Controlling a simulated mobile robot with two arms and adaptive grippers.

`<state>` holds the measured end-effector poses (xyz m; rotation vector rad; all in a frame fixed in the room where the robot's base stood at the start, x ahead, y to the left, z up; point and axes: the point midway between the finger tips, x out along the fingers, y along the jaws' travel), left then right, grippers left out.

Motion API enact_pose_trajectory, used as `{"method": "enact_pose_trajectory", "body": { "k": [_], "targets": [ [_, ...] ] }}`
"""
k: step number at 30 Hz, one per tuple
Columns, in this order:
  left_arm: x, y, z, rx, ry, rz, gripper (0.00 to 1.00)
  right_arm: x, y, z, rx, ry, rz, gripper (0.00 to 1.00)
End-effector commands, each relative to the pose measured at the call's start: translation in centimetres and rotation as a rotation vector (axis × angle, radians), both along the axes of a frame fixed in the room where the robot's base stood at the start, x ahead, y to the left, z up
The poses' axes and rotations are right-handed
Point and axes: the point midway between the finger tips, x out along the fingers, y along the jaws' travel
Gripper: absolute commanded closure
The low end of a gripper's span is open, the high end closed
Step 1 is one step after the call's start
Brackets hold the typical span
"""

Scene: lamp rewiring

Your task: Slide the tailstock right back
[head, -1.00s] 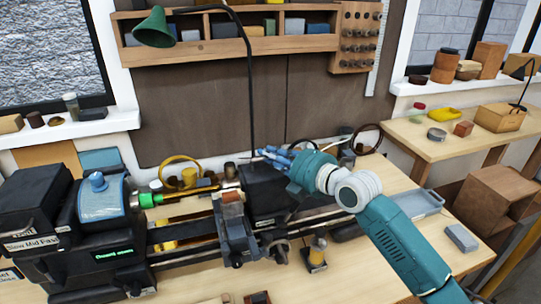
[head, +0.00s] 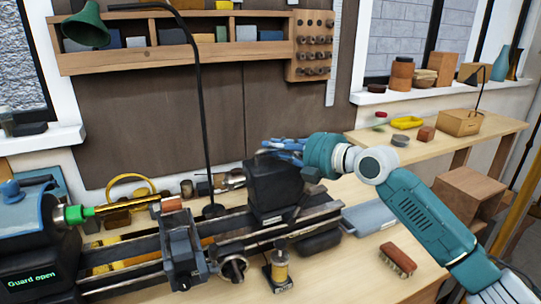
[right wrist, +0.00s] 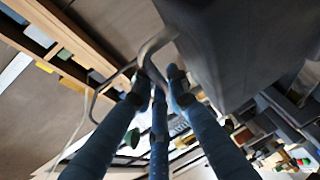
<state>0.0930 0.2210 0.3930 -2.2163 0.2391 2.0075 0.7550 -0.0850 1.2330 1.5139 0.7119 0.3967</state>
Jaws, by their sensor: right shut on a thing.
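The tailstock (head: 272,192) is a dark block on the lathe bed (head: 240,232), near the bed's right end. A clear stretch of rail lies between it and the carriage (head: 180,245). My right gripper (head: 280,150) is at the tailstock's top, its blue fingers shut. In the right wrist view the fingertips (right wrist: 158,80) close at a curved grey metal bar (right wrist: 152,45) beside the dark tailstock body (right wrist: 245,45). The bar appears to be the tailstock's handle; the exact contact is partly hidden. My left gripper is not in view.
A lamp with a green shade (head: 86,28) stands behind the bed. An oil-can-like yellow and black item (head: 279,268) stands in front. A brush (head: 398,259) and a grey tray (head: 369,218) lie to the right. The headstock display (head: 30,278) reads "Guard open".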

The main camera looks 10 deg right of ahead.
Motion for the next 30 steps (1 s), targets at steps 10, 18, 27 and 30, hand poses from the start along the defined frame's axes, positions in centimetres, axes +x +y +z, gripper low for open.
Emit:
{"method": "enact_pose_trajectory", "body": {
  "k": [10,18,27,30],
  "targets": [
    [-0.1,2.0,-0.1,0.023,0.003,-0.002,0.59,0.2,-0.5,0.0,-0.004,-0.003,-0.007,1.0],
    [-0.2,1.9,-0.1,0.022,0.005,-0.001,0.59,0.1,-0.3,0.0,-0.002,-0.001,-0.004,0.66],
    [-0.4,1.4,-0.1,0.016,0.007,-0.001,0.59,-0.9,-1.2,0.2,-0.002,-0.002,-0.005,0.66],
    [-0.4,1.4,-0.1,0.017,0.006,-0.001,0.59,-2.3,-2.5,0.5,-0.004,-0.003,-0.006,0.66]
  ]
}}
